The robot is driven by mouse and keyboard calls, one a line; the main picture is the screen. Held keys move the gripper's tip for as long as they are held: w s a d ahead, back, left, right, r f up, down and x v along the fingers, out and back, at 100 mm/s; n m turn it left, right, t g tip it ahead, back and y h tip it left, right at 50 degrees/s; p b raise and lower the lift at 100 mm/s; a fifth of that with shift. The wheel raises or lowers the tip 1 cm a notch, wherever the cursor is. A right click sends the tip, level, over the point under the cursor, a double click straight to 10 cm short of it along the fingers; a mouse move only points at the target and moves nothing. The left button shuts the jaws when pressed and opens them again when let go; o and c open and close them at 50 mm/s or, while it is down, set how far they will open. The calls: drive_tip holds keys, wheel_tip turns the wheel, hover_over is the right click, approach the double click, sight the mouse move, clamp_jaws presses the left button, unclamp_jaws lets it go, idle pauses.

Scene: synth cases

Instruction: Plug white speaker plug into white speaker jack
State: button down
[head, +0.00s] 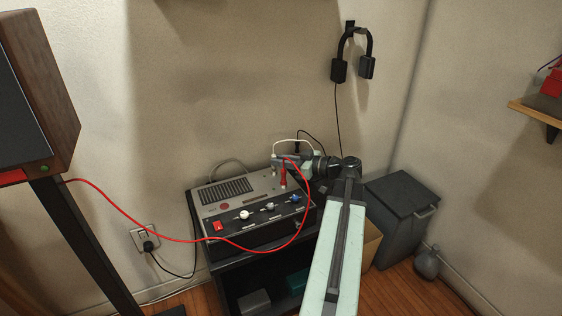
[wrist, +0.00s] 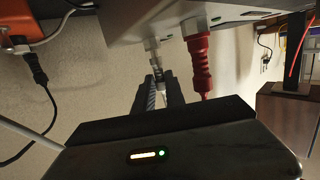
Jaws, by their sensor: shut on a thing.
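My gripper (head: 279,160) is at the back right corner of the grey amplifier (head: 206,194), behind the upright red plug (head: 283,180). In the wrist view my gripper (wrist: 158,74) is shut on the white plug (wrist: 153,52), whose tip points at the grey casing (wrist: 130,16). The tip meets the casing edge in the picture; I cannot tell whether it is inside a jack. The white jack itself is hidden. The red plug (wrist: 201,68) is seated in the casing beside my fingers. A white cable (head: 293,141) arcs above my gripper.
A red cable (head: 185,239) runs from the speaker (head: 62,95) across the amplifier's front to the red plug. A black plug (head: 148,246) sits in the wall outlet. Headphones (head: 340,70) hang above. A grey bin (head: 398,220) stands right of my arm.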

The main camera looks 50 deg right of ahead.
drive_tip(key=shift+f+b, duration=0.4)
drive_tip(key=shift+f, duration=0.1)
drive_tip(key=c, duration=1.3)
unclamp_jaws()
drive_tip(key=p+v, duration=0.1)
drive_tip(key=v, duration=0.7)
